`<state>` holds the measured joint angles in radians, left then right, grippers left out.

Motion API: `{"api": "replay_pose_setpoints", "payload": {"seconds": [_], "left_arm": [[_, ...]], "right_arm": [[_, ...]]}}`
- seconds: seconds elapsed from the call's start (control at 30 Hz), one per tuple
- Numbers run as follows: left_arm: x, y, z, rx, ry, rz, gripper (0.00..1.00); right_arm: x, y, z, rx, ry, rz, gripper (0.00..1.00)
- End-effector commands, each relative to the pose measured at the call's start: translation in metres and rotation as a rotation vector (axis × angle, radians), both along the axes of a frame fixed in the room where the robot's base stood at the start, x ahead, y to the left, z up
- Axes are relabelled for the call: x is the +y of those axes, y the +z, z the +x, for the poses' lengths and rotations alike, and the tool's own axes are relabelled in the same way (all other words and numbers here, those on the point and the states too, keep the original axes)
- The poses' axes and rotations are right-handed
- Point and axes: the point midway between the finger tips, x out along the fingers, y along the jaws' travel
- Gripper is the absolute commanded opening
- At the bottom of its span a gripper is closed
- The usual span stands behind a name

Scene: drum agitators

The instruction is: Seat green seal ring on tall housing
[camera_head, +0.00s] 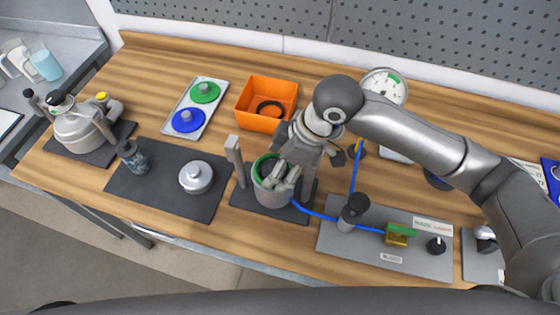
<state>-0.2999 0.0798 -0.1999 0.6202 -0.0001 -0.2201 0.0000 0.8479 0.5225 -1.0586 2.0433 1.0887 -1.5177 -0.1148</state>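A green ring (258,166) shows at the mouth of a grey cylindrical housing (270,197), which stands upright on a dark mat in the middle of the table. The ring's left part is visible at the rim; the rest is hidden behind my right gripper. I cannot tell whether it lies flat or fully down. My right gripper (279,182) reaches down from the upper right, with its fingers at the housing's mouth. Whether the fingers are closed on the ring cannot be seen. My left gripper is not in view.
Grey posts (235,157) stand beside the housing. An orange bin (252,122) with a black ring is behind. A tray (209,111) holds green and blue lids. A silver lid (195,177) lies left. A blue hose (314,214) runs right to a grey panel (339,241).

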Motion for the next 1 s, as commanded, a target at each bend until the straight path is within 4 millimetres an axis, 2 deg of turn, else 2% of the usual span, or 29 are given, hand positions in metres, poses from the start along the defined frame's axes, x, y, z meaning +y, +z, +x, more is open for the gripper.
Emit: {"api": "replay_pose_setpoints", "payload": {"seconds": [0.83, 0.87, 1.0], "left_arm": [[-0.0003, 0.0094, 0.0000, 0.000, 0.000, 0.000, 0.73], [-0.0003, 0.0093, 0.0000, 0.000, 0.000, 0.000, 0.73], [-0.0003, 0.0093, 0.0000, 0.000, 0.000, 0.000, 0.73]], "right_arm": [[-0.0009, -0.0037, -0.0021, 0.006, 0.001, -0.005, 0.52], [-0.0009, -0.0037, -0.0021, 0.006, 0.001, -0.005, 0.71], [-0.0010, -0.0039, -0.0023, 0.007, 0.001, -0.005, 0.89]]}}
